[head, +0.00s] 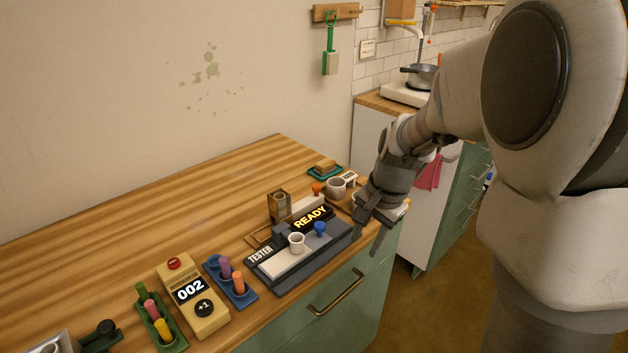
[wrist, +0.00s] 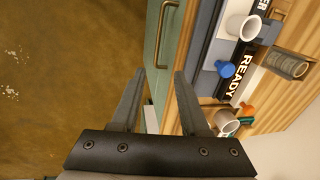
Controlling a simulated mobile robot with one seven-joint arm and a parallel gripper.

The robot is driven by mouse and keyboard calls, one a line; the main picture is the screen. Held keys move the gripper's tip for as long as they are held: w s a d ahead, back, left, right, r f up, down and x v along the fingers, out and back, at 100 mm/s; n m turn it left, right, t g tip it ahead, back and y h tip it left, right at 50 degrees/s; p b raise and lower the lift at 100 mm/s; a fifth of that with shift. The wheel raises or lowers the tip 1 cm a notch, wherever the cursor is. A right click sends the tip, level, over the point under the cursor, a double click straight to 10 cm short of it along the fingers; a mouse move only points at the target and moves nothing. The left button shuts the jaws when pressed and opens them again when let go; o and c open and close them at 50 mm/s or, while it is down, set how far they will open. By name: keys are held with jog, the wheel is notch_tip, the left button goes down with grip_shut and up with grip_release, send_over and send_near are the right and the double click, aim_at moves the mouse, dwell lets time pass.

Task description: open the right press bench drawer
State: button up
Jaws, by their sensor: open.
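The bench drawer is a green front (head: 345,308) with a brass bar handle (head: 337,293), below the wooden worktop at the right end. It looks shut. In the wrist view the handle (wrist: 163,35) shows at the top, beyond my fingertips. My gripper (head: 370,240) is open and empty, its fingers pointing down at the right front corner of the worktop, right of the handle and apart from it. In the wrist view the two fingers of my gripper (wrist: 157,75) are spread, with the green front (wrist: 152,60) behind the gap between them.
On the worktop (head: 120,250) stands a tester (head: 310,255) reading READY, with a white cup (head: 296,242) and a blue knob (head: 320,229). A counter (head: 193,296) reading 002 and pigment stick holders (head: 238,294) stand left of it. The floor (head: 420,310) before the bench is clear.

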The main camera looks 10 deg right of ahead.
aim_at(348, 290)
jog(key=shift+m, duration=0.3)
jog(key=w+f+b, duration=0.1)
jog(key=f, duration=0.5)
jog(key=w+f+b, duration=0.1)
jog(key=f+b, duration=0.1)
jog(key=f, duration=0.4)
jog(key=w+a+f+b, duration=0.1)
jog(key=f, duration=0.5)
jog(key=shift+w+a+f+b, duration=0.1)
jog(key=shift+f+b, duration=0.2)
jog(key=shift+b, duration=0.1)
grip_shut()
